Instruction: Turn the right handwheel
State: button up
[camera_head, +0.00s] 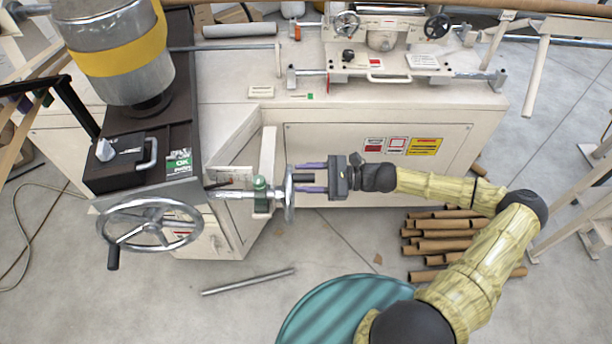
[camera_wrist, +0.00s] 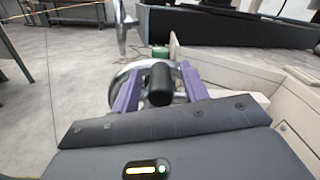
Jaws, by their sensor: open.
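The right handwheel (camera_head: 290,200) is a metal wheel seen nearly edge-on in the head view, on a shaft with a green collar. It also shows in the wrist view (camera_wrist: 122,80), partly hidden behind my fingers. Its black handle (camera_wrist: 160,84) points toward the wrist camera. My gripper (camera_head: 298,178) is to the right of the wheel, with its two purple fingers reaching toward it. The fingers are apart, one on each side of the handle, open. Whether either finger touches the handle or rim cannot be told.
A second, larger handwheel (camera_head: 150,226) with a black handle is at the left. The cream machine cabinet (camera_head: 330,150) stands behind my gripper. A metal rod (camera_head: 248,281) and several brown tubes (camera_head: 440,245) lie on the floor.

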grip_shut()
jog(key=shift+w, duration=0.15)
